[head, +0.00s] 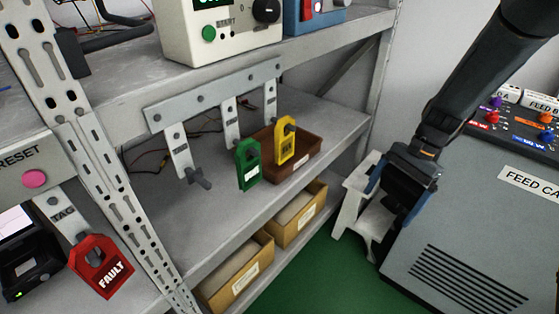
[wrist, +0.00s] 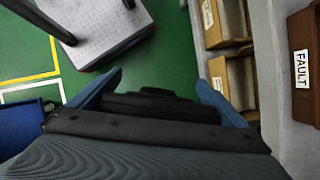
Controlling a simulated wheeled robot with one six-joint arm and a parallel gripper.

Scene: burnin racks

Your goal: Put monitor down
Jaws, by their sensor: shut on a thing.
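My gripper (head: 400,192) hangs at the right of the head view, between the shelf rack and the grey feed cart. Its two blue fingers stand apart with a dark object between them. In the wrist view my gripper (wrist: 158,90) is shut on this black object (wrist: 155,106), which I take to be the monitor. Only its dark top edge shows; its screen and underside are hidden. It appears held in the air, clear of the shelves.
The feed cart (head: 470,240) stands close at the right. A white stand (head: 352,208) is beside my gripper. The rack shelf (head: 205,235) holds a brown tray (head: 310,150); cardboard bins (head: 297,213) sit below. Green floor (head: 320,285) is open between rack and cart.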

